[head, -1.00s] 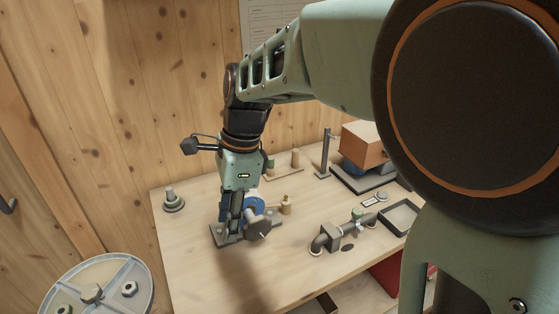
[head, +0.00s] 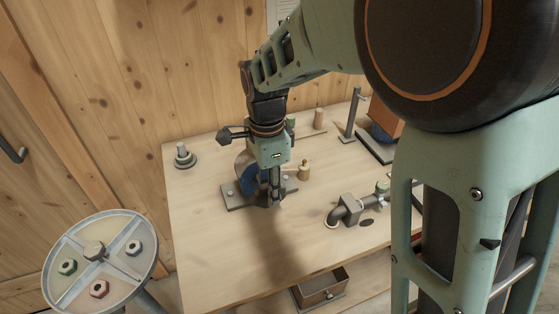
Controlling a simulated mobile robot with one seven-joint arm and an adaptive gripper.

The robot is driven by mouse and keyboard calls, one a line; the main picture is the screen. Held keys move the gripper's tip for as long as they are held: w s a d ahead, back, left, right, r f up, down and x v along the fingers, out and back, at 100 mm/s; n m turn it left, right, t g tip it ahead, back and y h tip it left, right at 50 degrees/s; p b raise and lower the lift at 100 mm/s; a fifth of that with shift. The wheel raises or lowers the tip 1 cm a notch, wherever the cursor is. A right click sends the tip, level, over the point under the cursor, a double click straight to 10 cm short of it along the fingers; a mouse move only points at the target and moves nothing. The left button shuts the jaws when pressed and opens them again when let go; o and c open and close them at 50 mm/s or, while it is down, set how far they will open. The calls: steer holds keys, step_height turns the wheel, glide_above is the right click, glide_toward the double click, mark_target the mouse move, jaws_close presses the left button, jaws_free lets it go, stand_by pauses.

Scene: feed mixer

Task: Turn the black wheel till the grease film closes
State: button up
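My gripper (head: 274,198) points down over a small fixture on the wooden bench. The fixture has a dark grey base plate (head: 232,203) and a round blue part (head: 251,182) behind my gripper. My fingers look close together at the fixture, but I cannot tell whether they are shut or hold anything. I cannot make out the black wheel or the grease film; my gripper covers part of the fixture.
A brass-coloured fitting (head: 304,170) stands right of the fixture, and a pipe piece with a valve (head: 352,208) lies farther right. A stepped grey post (head: 184,157) is at the back left. A round tray with nuts (head: 97,252) stands front left. A drawer (head: 320,287) is open below.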

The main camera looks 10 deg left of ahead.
steer(key=shift+f, duration=1.15)
jaws_close()
steer(key=shift+h, duration=0.3)
